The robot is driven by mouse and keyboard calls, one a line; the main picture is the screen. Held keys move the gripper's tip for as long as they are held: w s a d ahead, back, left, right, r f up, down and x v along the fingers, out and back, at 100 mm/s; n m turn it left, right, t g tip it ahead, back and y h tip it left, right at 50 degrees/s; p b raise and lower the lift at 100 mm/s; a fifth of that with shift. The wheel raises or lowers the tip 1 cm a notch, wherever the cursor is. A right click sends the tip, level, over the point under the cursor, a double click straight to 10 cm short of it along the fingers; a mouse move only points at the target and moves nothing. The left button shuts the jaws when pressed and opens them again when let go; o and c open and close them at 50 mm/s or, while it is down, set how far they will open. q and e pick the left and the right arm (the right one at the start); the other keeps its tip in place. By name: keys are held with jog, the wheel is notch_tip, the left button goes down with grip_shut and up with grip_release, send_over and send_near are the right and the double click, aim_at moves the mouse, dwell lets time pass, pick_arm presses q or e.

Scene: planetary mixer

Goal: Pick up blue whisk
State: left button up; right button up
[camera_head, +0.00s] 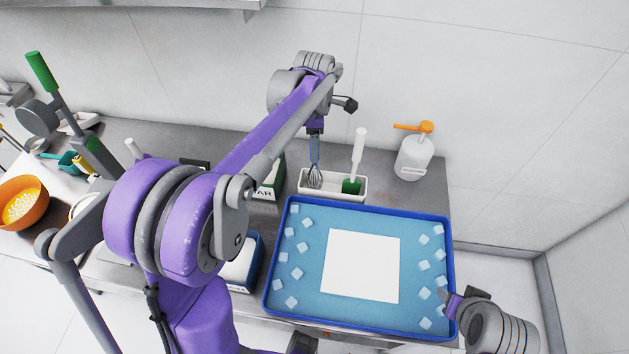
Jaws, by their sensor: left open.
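The blue whisk (314,150) stands upright in a white holder (334,194) at the back of the counter, its wire head down inside and its blue handle up. My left gripper (315,130) is directly above it, at the top of the handle. The gripper is open; the picture is too small to tell whether its fingers are around the handle or just over it. My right gripper (450,302) is at the lower right, by the right edge of the blue tray; its jaw opening is unclear.
A white-handled green spatula (358,149) shares the holder. A blue tray (447,240) with pale cubes and a white sheet (360,266) lies in front. A white jug with an orange top (415,158) stands right. An orange bowl (24,190) is far left. The wall is close behind.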

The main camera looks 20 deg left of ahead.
pick_arm(q)
jog(key=shift+f, duration=0.1)
grip_shut()
dwell(0.5)
notch_tip(320, 180, up, 10)
dwell(0.4)
jog(key=c, duration=0.8)
grip_release()
grip_shut()
